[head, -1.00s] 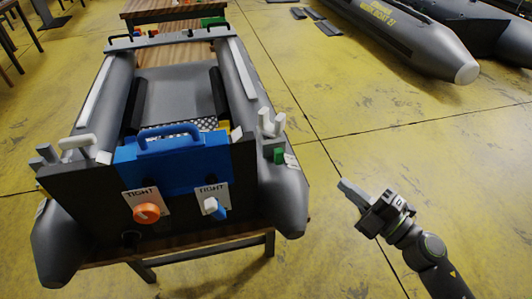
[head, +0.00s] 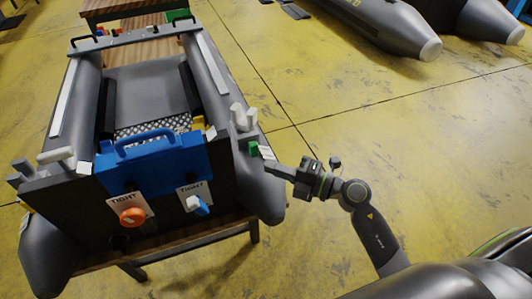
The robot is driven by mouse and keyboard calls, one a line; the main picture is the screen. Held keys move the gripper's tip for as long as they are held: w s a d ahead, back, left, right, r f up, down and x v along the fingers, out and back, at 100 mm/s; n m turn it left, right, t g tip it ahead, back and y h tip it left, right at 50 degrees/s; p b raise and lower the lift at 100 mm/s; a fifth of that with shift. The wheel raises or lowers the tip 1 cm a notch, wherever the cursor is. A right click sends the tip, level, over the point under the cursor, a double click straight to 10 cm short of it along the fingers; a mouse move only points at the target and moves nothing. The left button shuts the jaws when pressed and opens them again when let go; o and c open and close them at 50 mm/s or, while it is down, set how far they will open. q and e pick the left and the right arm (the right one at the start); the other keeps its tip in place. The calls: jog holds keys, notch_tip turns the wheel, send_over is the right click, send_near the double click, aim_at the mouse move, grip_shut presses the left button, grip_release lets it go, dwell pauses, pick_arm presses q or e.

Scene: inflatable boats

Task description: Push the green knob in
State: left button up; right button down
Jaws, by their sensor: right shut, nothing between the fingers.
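The green knob (head: 253,148) is a small green block on the outer side of the grey boat's right tube, near the stern. My left gripper is not in view.
The grey inflatable boat (head: 228,90) rests on a wooden table (head: 215,228). Its stern carries a blue plate with a handle (head: 155,160), an orange knob (head: 132,217) and a blue knob (head: 197,205). A white oarlock (head: 243,117) stands above the green knob.

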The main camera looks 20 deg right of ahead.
aim_at(256, 149)
jog(key=w, duration=0.2)
jog(key=w+a, duration=0.1)
jog(key=shift+w, duration=0.35)
jog(key=shift+w+d, duration=0.1)
jog(key=shift+w, duration=0.35)
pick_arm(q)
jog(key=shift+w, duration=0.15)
pick_arm(e)
jog(key=shift+w, duration=0.1)
jog(key=shift+w+r, duration=0.1)
jog(key=shift+w, duration=1.1)
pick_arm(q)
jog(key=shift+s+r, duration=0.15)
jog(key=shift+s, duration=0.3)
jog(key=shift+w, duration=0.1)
